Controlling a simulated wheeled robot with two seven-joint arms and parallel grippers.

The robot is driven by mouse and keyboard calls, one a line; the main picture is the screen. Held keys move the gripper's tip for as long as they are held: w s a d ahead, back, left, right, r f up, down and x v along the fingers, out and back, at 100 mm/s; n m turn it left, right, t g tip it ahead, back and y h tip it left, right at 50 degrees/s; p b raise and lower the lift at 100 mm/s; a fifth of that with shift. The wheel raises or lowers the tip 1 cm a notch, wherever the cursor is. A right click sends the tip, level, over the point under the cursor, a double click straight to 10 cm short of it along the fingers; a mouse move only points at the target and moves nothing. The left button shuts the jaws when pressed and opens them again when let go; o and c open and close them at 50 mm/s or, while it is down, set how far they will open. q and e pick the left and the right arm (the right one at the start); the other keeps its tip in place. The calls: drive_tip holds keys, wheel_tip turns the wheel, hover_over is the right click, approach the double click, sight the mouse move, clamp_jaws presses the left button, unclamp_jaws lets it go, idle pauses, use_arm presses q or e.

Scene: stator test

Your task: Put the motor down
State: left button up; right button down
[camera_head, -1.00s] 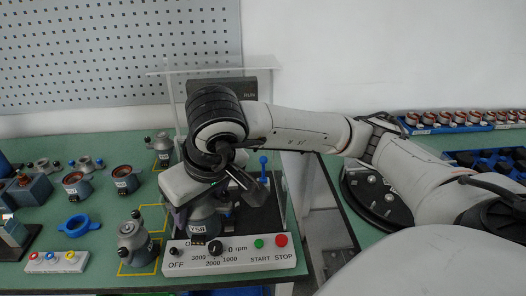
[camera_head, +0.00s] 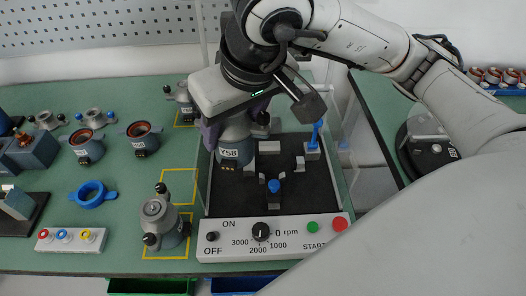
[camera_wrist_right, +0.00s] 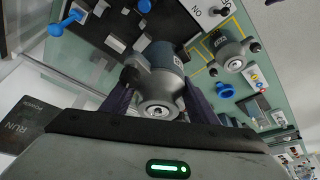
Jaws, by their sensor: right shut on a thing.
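In the right wrist view the motor (camera_wrist_right: 160,88) sits between the purple-dark fingers (camera_wrist_right: 158,104). It is over the left part of the black test bed (camera_head: 240,194); I cannot tell whether it touches it. A second motor (camera_head: 161,219) stands upright in a yellow-outlined square left of the test station. My left gripper is not in view.
The control panel (camera_head: 285,246) with knob and buttons lies along the bed's front. A blue-handled clamp (camera_head: 315,140) stands at the bed's right. An empty yellow outline (camera_head: 179,174) lies left. A blue ring (camera_head: 92,195) and a button box (camera_head: 70,240) sit further left.

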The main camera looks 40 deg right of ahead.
drive_tip(key=s+a+f+n+y+b, duration=0.1)
drive_tip(key=s+f+b, duration=0.1)
drive_tip(key=s+b, duration=0.55)
drive_tip(key=s+f+n+b, duration=0.1)
drive_tip(key=s+f+b, duration=0.1)
drive_tip(key=s+b, duration=0.5)
drive_tip(key=w+d+p, duration=0.1)
drive_tip(key=w+d, duration=0.1)
drive_tip(key=w, duration=0.1)
drive_tip(key=w+d+p, duration=0.2)
drive_tip(key=w, duration=0.1)
drive_tip(key=w+d+p, duration=0.1)
drive_tip(key=w+d, duration=0.1)
drive_tip(key=w, duration=0.1)
drive_tip(key=shift+w+d+r+p, duration=0.1)
drive_tip(key=shift+w+r+p, duration=0.05)
drive_tip(key=shift+r+p, duration=0.15)
drive_tip(key=w+d, duration=0.4)
drive_tip(key=w, duration=0.3)
drive_tip(key=f, duration=0.6)
drive_tip(key=shift+s+f+b, duration=0.3)
drive_tip(key=shift+w+f, duration=0.2)
